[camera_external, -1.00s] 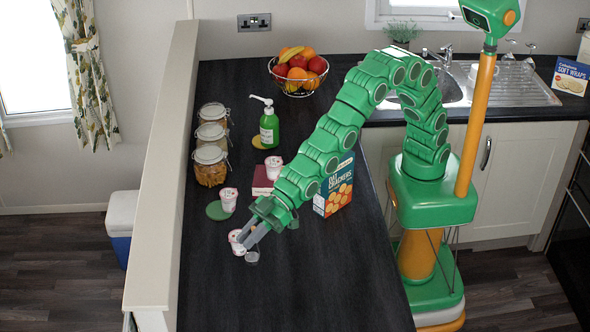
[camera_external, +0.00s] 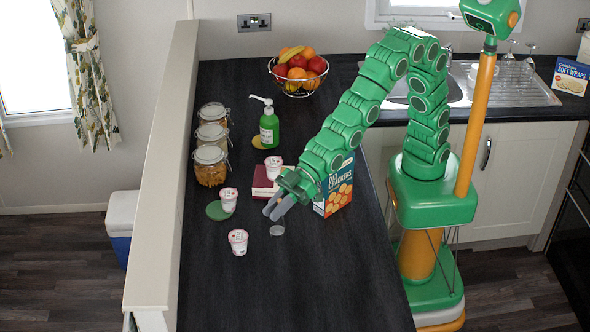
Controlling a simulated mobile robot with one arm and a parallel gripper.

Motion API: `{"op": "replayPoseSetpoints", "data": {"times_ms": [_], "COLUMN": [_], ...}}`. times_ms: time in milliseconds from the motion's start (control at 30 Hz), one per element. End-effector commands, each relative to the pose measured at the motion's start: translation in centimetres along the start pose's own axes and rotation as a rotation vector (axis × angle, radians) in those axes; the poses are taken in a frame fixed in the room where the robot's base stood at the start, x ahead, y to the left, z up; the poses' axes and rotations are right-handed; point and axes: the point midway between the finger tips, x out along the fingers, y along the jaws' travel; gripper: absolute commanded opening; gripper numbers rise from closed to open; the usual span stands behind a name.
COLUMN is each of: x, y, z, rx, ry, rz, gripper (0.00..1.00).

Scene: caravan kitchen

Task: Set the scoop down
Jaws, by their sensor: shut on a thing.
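The scoop (camera_external: 277,230) is a small, grey, see-through item just under my fingertips, over the dark worktop. My gripper (camera_external: 276,213) points down with its grey fingers shut on the scoop. The scoop's handle is too small and covered to make out. I cannot tell whether the scoop touches the worktop or hangs just above it.
Another pot (camera_external: 228,199) stands by a green disc (camera_external: 218,211). A dark red box (camera_external: 265,183) and a cracker box (camera_external: 340,188) stand behind. The worktop (camera_external: 300,290) in front is clear.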

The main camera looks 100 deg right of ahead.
Motion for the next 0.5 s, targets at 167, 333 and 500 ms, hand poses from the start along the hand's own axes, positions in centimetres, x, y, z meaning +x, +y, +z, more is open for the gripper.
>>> {"op": "replayPoseSetpoints", "data": {"times_ms": [167,333,500], "x": [-0.3,-1.2,-2.3], "y": [-0.5,-2.2,-4.3], "z": [-0.8,-2.5,-3.7], "rx": [-0.008,-0.031,-0.060], "ry": [0.000,0.001,-0.006], "rz": [-0.019,-0.078,-0.150], "gripper": [0.00,0.00,0.00]}}
